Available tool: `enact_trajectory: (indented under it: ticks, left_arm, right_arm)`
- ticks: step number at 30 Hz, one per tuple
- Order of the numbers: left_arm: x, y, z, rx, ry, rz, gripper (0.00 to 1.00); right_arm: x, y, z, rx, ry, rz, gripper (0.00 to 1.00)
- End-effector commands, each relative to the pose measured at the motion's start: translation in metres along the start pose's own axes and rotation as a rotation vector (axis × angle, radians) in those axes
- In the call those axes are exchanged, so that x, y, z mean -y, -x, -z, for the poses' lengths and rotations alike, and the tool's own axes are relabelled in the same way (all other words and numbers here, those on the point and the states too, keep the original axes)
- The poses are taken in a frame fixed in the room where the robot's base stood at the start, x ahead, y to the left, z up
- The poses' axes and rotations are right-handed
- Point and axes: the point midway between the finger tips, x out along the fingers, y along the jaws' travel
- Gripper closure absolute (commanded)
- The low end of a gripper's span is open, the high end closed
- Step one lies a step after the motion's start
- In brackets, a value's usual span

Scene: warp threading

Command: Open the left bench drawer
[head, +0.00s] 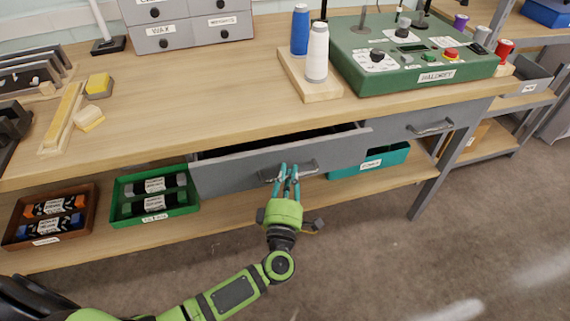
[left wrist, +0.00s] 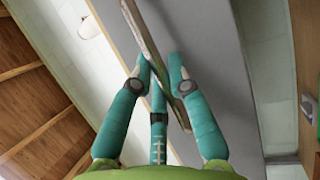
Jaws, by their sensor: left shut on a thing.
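The left bench drawer (head: 230,170) is grey and stands partly open, with a dark gap showing between its front and the bench top (head: 190,105). Its bar handle (head: 307,168) is on the front face. My left gripper (head: 287,173) has its teal fingers shut on the handle. In the left wrist view the fingers (left wrist: 162,75) close around the handle bar (left wrist: 143,30), beside the grey drawer front (left wrist: 200,50). The drawer's contents are hidden. My right gripper is not in view.
The right drawer (head: 405,128) is closed. A green control box (head: 350,55) and a wooden base with thread cones (head: 316,90) stand on the bench. Green (head: 125,215), brown (head: 12,240) and teal (head: 400,155) bins sit on the lower shelf. The floor in front is clear.

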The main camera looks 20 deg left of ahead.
Motion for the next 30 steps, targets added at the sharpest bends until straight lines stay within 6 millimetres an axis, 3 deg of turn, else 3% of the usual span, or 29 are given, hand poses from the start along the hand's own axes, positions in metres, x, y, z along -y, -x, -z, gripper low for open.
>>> enact_trajectory:
  ticks: [9, 12, 21, 30]
  left_arm:
    - [-0.014, 0.076, -0.032, 0.004, 0.0, 0.01, 1.0]
    - [-0.018, 0.102, -0.042, 0.005, 0.0, 0.01, 1.0]
    - [-0.032, 0.167, -0.069, 0.005, -0.001, 0.006, 1.0]
    - [-0.04, 0.204, -0.085, 0.005, -0.003, 0.003, 1.0]
  right_arm:
    - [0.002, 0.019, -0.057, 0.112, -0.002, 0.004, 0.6]
    - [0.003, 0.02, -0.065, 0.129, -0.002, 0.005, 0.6]
    - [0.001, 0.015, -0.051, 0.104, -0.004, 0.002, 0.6]
    - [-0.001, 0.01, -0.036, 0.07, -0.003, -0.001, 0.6]
